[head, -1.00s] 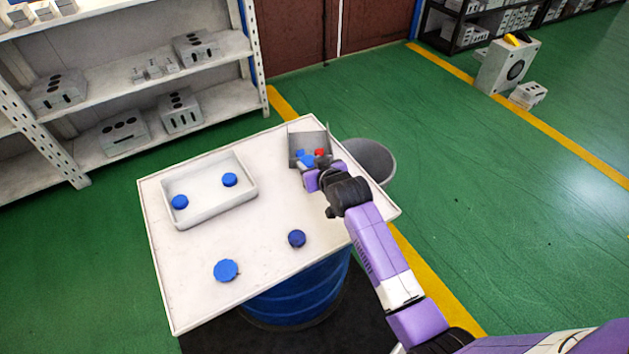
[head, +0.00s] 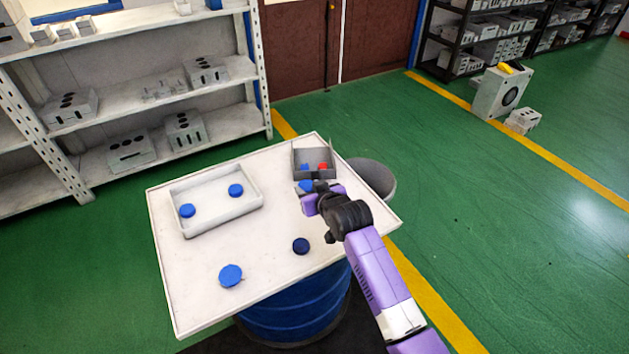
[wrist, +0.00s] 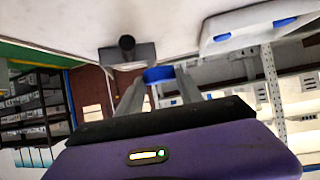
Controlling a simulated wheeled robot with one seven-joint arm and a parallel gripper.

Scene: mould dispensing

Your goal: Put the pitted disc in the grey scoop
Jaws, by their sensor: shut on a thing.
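The grey scoop (head: 300,158) stands at the far right part of the table, with a small blue piece (head: 305,167) and a red piece (head: 323,167) in it. My gripper (head: 308,189) is just on the near side of the scoop, shut on a blue disc (head: 303,186). In the wrist view the disc (wrist: 158,74) sits between the two fingertips. A grey shape with a dark round stub (wrist: 127,45), likely the scoop, shows beyond it. Pits on the held disc are too small to tell.
A white tray (head: 222,218) with two blue discs stands at the left of the table. A large blue disc (head: 230,275) and a darker blue one (head: 301,246) lie nearer. A grey bin (head: 376,178) stands beyond the right edge.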

